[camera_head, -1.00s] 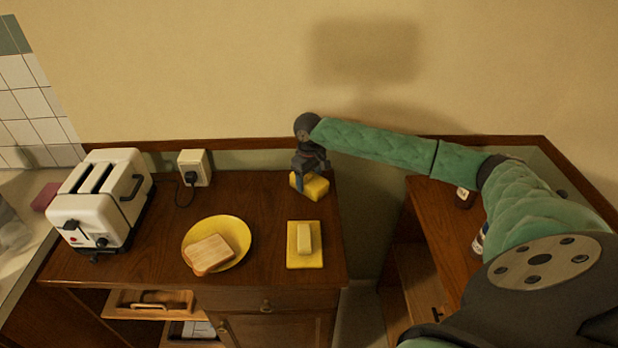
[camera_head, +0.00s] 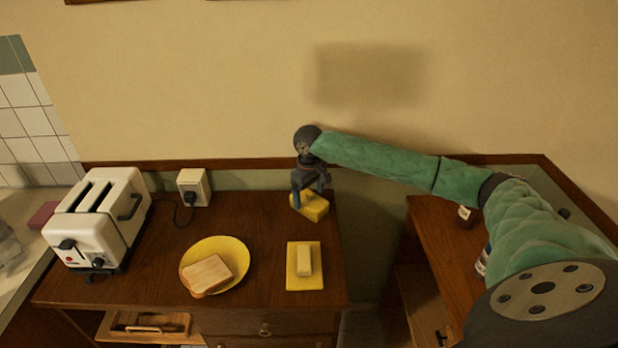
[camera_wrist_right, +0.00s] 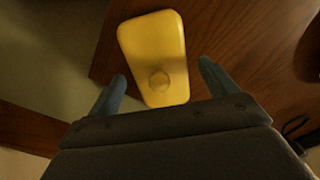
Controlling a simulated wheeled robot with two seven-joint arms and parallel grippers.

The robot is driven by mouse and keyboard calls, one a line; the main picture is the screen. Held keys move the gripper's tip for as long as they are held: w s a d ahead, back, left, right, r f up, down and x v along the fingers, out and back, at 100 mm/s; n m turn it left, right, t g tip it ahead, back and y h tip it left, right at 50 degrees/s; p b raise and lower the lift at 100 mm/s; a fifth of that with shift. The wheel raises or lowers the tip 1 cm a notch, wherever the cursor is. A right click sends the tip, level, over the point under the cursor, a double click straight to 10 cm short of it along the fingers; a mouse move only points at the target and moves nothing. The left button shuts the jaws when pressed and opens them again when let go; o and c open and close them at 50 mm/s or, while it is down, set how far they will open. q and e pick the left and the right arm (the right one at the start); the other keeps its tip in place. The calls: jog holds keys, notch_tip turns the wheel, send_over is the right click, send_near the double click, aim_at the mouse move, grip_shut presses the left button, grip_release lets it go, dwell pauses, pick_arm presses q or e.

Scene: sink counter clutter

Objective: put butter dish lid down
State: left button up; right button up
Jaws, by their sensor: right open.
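The yellow butter dish lid (camera_head: 315,208) rests on the wooden counter near its back right corner. My right gripper (camera_head: 298,199) is at the lid's back left side in the head view. In the wrist view its two fingers (camera_wrist_right: 162,82) are spread wide, with the knob between and apart from both. The yellow butter dish base (camera_head: 305,281) lies nearer the front edge with a block of butter (camera_head: 304,262) on it. My left gripper is not in view.
A yellow plate (camera_head: 236,254) with bread (camera_head: 208,273) lies left of the dish. A white toaster (camera_head: 98,219) stands at the far left, near a wall socket (camera_head: 193,186). A gap separates the counter from the wooden unit (camera_head: 432,235) at right.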

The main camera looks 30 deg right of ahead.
aim_at(309, 192)
notch_tip(309, 192, up, 8)
jog(key=b, duration=0.2)
jog(key=shift+b, duration=0.35)
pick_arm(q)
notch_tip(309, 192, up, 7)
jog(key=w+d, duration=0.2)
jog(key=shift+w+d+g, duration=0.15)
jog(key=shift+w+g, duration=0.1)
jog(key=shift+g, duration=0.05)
pick_arm(e)
jog(key=shift+r, duration=0.8)
jog(key=shift+f, duration=0.1)
